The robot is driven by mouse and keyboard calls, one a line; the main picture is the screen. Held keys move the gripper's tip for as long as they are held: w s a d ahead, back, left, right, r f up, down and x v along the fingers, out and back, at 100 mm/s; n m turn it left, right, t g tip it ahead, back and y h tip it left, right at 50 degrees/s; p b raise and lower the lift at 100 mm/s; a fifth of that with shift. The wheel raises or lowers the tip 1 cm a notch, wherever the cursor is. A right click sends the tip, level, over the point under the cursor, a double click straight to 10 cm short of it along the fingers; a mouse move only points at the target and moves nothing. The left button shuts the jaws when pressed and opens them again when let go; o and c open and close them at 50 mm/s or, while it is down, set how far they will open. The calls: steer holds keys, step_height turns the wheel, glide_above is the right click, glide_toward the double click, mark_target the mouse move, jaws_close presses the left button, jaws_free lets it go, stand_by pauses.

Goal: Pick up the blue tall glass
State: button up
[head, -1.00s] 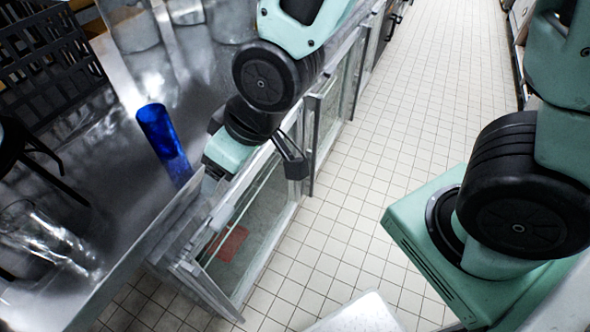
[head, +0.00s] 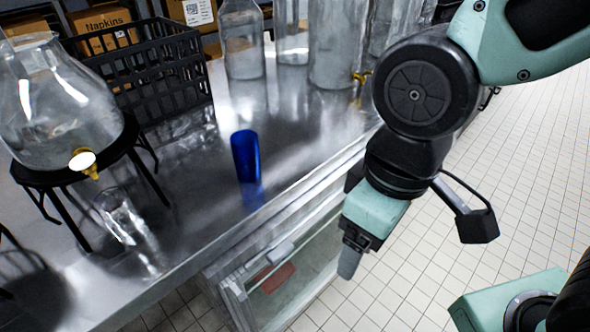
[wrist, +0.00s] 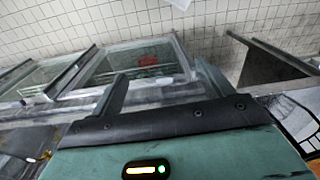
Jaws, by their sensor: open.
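The blue tall glass (head: 246,157) stands upright on the steel counter (head: 200,225), a little in from its front edge. In the head view my gripper (head: 350,262) hangs to the right of the glass, out past the counter edge and well apart from it. It points downward and holds nothing. In the wrist view its two fingers (wrist: 163,88) stand apart with nothing between them. The wrist view shows the floor and the counter's front doors, and the blue glass is not in it.
A clear glass (head: 125,217) stands left of the blue one, near a glass dispenser (head: 55,100) on a black stand. A black crate (head: 150,72) and clear bottles (head: 243,50) stand behind. The counter around the blue glass is bare. Tiled floor (head: 500,190) lies right.

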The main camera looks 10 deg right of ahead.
steer(key=w+a+f+n+t+y+p, duration=0.1)
steer(key=w+a+f+t+y+p, duration=0.15)
steer(key=w, duration=0.35)
steer(key=w+a+f+t+y+p, duration=0.1)
steer(key=w+a+f+y, duration=0.1)
steer(key=w+a+f, duration=0.3)
steer(key=m+t+y+b, duration=0.2)
steer(key=t+y+b, duration=0.25)
steer(key=t, duration=0.55)
glide_toward(253, 158)
steer(key=w+a+b, duration=0.1)
steer(key=b, duration=0.1)
steer(key=w+b, duration=0.1)
steer(key=b, duration=0.1)
steer(key=shift+w+a+f+g+h, duration=0.25)
steer(key=shift+w+a+f+h, duration=0.05)
steer(key=shift+a+f+h, duration=0.1)
steer(key=x, duration=0.1)
steer(key=p+x, duration=0.2)
steer(key=shift+w+a+r, duration=0.2)
steer(key=shift+w+a, duration=0.05)
steer(key=shift+w, duration=0.1)
steer(key=shift+p+x, duration=1)
steer(key=shift+x, duration=2.05)
steer(key=shift+r, duration=0.1)
